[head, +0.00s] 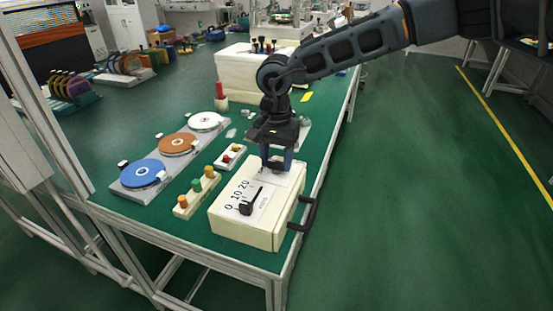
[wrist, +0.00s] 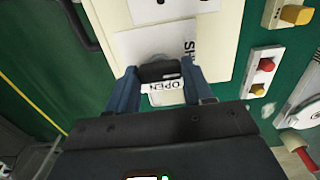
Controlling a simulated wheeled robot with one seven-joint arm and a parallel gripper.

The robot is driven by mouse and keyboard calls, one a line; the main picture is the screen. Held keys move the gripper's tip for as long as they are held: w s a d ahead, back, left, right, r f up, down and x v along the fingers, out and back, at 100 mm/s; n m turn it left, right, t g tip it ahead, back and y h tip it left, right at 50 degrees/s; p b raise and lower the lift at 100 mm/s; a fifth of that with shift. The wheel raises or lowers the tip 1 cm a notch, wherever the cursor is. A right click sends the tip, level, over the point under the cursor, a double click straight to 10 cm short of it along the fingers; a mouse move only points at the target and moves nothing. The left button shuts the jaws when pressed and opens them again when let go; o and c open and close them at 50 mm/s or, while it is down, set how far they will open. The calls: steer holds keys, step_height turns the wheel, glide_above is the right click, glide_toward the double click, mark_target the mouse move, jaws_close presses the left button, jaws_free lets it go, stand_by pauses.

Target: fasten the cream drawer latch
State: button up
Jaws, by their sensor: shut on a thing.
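The cream box (head: 245,232) sits near the right front edge of the green table; its top also shows in the wrist view (wrist: 226,40). My gripper (head: 277,168) points down over the far end of its top. In the wrist view the blue fingers of my gripper (wrist: 160,78) are closed on a dark latch knob (wrist: 160,70). A label reading OPEN shows at the knob's near side, and a partly covered label starting SH shows beyond it. My fingers and the knob hide part of the latch plate.
A dial with a black pointer (head: 250,207) is on the box top, and a black handle (head: 303,214) sticks out at its right side. Blue, brown and white discs (head: 143,173) stand left, with button blocks (head: 197,190) between. The floor right of the table is clear.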

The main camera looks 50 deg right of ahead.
mark_target(276, 162)
stand_by(0.3)
steer(key=o, duration=1)
steer(key=shift+o, duration=0.2)
steer(key=shift+r, duration=0.1)
step_height(276, 162, up, 8)
steer(key=shift+f, duration=0.2)
